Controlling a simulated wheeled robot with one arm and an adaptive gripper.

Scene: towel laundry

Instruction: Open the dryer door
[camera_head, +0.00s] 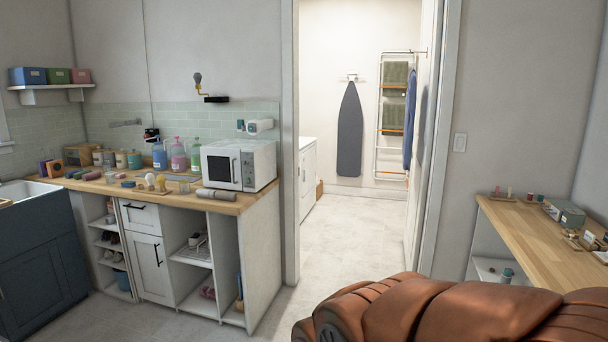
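A white appliance (308,182) stands in the room beyond the doorway, against its left side. Only a narrow strip of it shows past the door frame. I cannot tell whether it is the dryer or another machine, and I cannot make out its door. My gripper is not in view.
The open doorway (291,150) leads to clear pale floor (345,225). A wooden counter with a microwave (238,165) is left of it. An ironing board (349,130) and a drying rack (392,168) are at the back. A wooden worktop (535,245) is on the right.

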